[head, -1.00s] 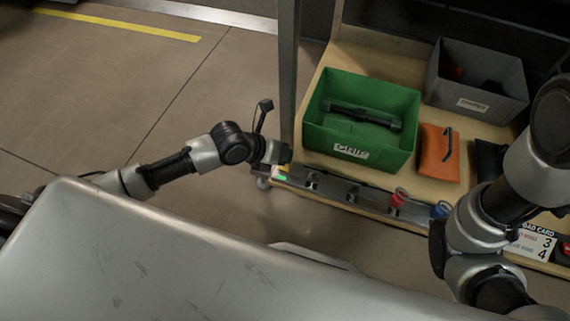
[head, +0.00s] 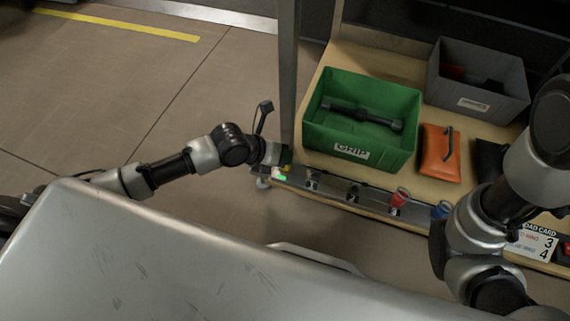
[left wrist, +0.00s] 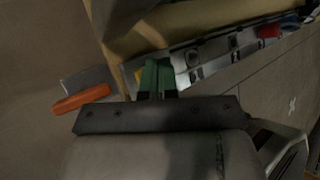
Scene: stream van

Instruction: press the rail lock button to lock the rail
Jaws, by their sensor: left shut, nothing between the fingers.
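The rail (head: 335,190) is a dark grey strip along the front edge of the wooden shelf. A small green light (head: 282,178) glows at its left end, with a pale spot beside it. I cannot make out the lock button as a separate part; the gripper covers much of that end. My left gripper (head: 284,163) is at the rail's left end, close to the light. In the left wrist view its green fingers (left wrist: 156,78) are together and empty, beside the end of the rail (left wrist: 225,50). Whether they touch it I cannot tell. My right gripper is out of view.
A green bin (head: 318,130) marked GRIP holds a dark grip. A grey bin (head: 460,92) and an orange pouch (head: 437,155) are to its right. A red knob (head: 399,197) and a blue knob (head: 441,210) sit along the rail. A metal post (head: 289,70) rises just behind my left gripper.

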